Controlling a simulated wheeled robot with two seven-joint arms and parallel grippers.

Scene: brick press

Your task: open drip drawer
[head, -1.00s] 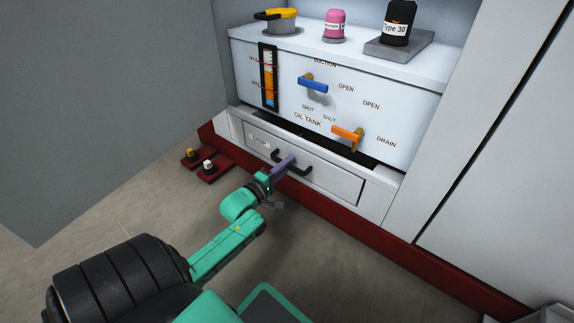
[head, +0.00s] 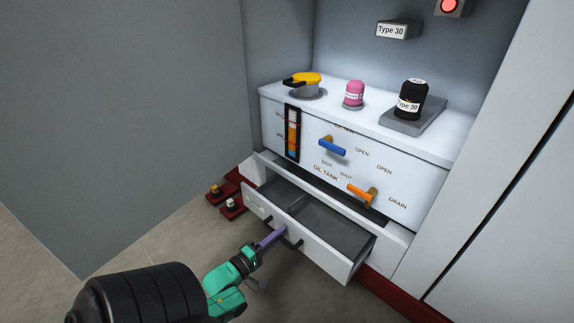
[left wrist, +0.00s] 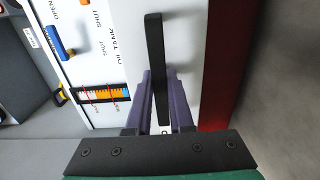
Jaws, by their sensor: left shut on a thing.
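The drip drawer (head: 325,246) sits low under the oil tank (head: 288,160) and is pulled out, its grey inside showing with a divider across it. Its black bar handle (head: 294,243) is on the white front. My left gripper (head: 278,234) is shut on the handle in the head view. In the left wrist view the purple fingers (left wrist: 163,98) lie on both sides of the black handle (left wrist: 155,55). My right gripper is not in view.
On the tank front are a blue lever (head: 332,146), an orange lever (head: 361,194) and a level gauge (head: 292,135). A pink bottle (head: 353,96) and a black Type 30 bottle (head: 411,101) stand on top. Red feet with bolts (head: 229,205) are at the lower left. Floor in front is clear.

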